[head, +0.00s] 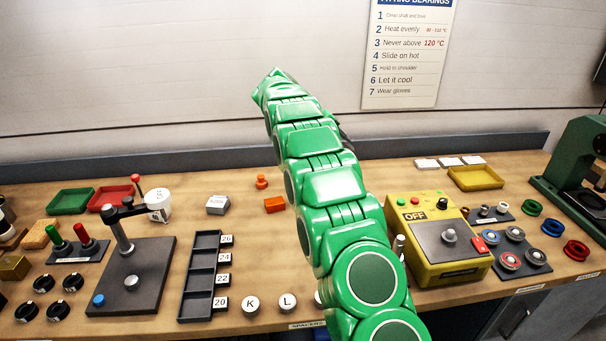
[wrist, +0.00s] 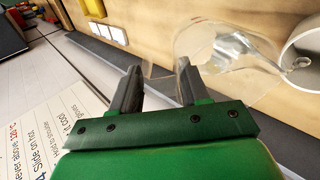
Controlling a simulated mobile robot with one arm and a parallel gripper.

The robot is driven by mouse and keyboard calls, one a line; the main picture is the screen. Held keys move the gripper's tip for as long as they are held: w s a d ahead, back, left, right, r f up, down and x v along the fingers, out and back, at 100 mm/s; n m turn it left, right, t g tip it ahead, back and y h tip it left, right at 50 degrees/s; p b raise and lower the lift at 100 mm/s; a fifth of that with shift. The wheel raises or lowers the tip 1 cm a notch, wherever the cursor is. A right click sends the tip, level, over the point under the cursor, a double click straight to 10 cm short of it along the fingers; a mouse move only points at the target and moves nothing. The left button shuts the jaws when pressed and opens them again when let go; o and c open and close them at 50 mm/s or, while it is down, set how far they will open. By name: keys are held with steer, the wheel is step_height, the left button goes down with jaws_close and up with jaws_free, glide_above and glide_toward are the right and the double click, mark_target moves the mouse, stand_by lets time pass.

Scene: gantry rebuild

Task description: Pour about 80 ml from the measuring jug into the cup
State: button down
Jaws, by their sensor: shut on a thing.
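My gripper (wrist: 157,72) shows in the wrist view, its two dark fingers shut on part of the clear measuring jug (wrist: 205,38), seemingly its handle. The jug is transparent, off the bench and looks tilted, with its far end towards the right. A white cup (wrist: 306,42) is cut off by the right edge of the wrist view, and a glassy bit at the jug's end overlaps its rim. I cannot tell whether liquid is flowing or how much is in either. In the head view, my green arm hides the gripper, the jug and the cup.
A yellow machine (head: 440,240) stands right of my arm, and a yellow tray (head: 470,185) lies behind it. A poster (head: 408,60) hangs on the wall.

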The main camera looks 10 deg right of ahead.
steer(key=shift+a+r+h, duration=0.35)
steer(key=shift+r+h, duration=0.1)
steer(key=shift+h, duration=0.15)
steer(key=shift+a+r, duration=0.2)
steer(key=shift+s+a+f+h, duration=0.1)
steer(key=shift+a+h, duration=0.25)
steer(key=shift+h, duration=0.2)
steer(key=shift+s+a+f+h, duration=0.1)
steer(key=shift+a+h, duration=0.2)
steer(key=shift+h, duration=0.25)
stand_by(0.6)
steer(key=shift+a+r+h, duration=0.4)
steer(key=shift+a+h, duration=0.25)
steer(key=shift+h, duration=0.15)
stand_by(0.7)
steer(key=shift+d+f+y, duration=0.25)
steer(key=shift+d+y, duration=0.85)
steer(key=shift+y, duration=0.3)
steer(key=shift+w+d, duration=0.1)
